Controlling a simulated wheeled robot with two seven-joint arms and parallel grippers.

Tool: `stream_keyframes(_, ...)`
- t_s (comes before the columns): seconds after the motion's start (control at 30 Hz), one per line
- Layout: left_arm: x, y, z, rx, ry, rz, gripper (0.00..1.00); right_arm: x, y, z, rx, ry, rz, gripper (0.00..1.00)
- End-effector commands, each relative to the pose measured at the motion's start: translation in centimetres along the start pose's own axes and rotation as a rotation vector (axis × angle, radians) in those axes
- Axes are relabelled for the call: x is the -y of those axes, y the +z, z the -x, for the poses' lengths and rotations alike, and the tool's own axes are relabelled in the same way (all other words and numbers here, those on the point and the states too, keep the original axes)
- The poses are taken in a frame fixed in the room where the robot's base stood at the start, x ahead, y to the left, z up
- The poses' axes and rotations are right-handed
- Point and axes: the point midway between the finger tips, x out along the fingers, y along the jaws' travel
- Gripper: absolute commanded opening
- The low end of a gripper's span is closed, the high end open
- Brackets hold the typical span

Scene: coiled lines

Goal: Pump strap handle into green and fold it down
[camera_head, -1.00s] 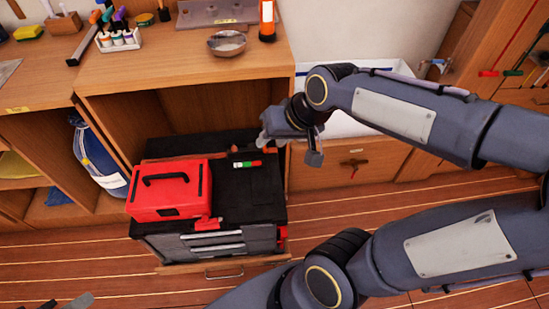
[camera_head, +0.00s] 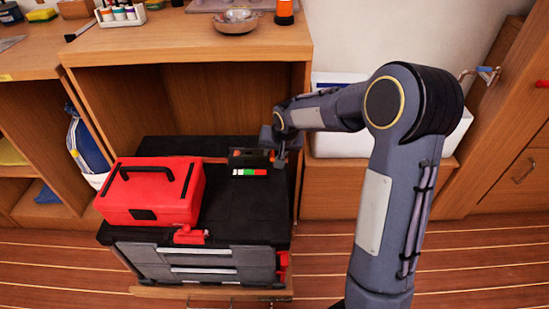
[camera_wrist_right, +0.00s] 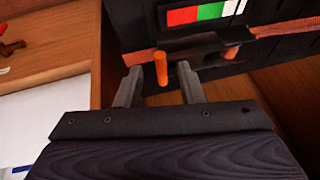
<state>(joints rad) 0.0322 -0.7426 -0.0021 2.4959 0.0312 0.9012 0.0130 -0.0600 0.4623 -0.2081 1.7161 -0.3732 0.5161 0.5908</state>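The black strap ratchet (camera_head: 250,156) lies on top of the black tool chest (camera_head: 235,208), towards its back right. Its gauge (camera_head: 250,172) has red, green and white bands; it shows at the top of the wrist view (camera_wrist_right: 208,12). No pointer is readable. The brown strap (camera_wrist_right: 280,27) runs across the chest. My right gripper (camera_head: 281,150) is at the ratchet's right end. In the wrist view its two fingers (camera_wrist_right: 159,85) are apart, with the orange handle end (camera_wrist_right: 161,68) between them and gaps on both sides. My left gripper is out of view.
A red toolbox (camera_head: 152,193) sits on the chest's left part. The wooden bench (camera_head: 190,45) overhangs the chest's back. A white bin (camera_head: 400,140) stands right of the chest, behind my arm. The floor in front is clear.

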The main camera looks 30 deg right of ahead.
Motion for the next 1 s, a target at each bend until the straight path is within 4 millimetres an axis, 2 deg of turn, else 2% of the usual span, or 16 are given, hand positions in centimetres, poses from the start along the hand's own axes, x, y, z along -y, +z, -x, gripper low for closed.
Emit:
stream_keyframes(0.03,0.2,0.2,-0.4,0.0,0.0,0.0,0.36,-0.1,0.1,-1.0,0.002,0.001,0.0,0.35)
stream_keyframes(0.2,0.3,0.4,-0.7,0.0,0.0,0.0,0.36,0.0,0.0,-2.4,0.0,-0.001,0.001,0.35)
stream_keyframes(0.5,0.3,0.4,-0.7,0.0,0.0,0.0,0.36,0.1,0.0,-2.5,0.0,-0.001,0.0,0.35)
stream_keyframes(0.8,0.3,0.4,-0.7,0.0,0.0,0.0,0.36,0.0,0.0,-2.5,0.0,-0.001,0.0,0.0)
stream_keyframes(1.0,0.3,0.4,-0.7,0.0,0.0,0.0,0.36,0.0,0.0,-2.5,0.0,-0.001,0.0,0.0)
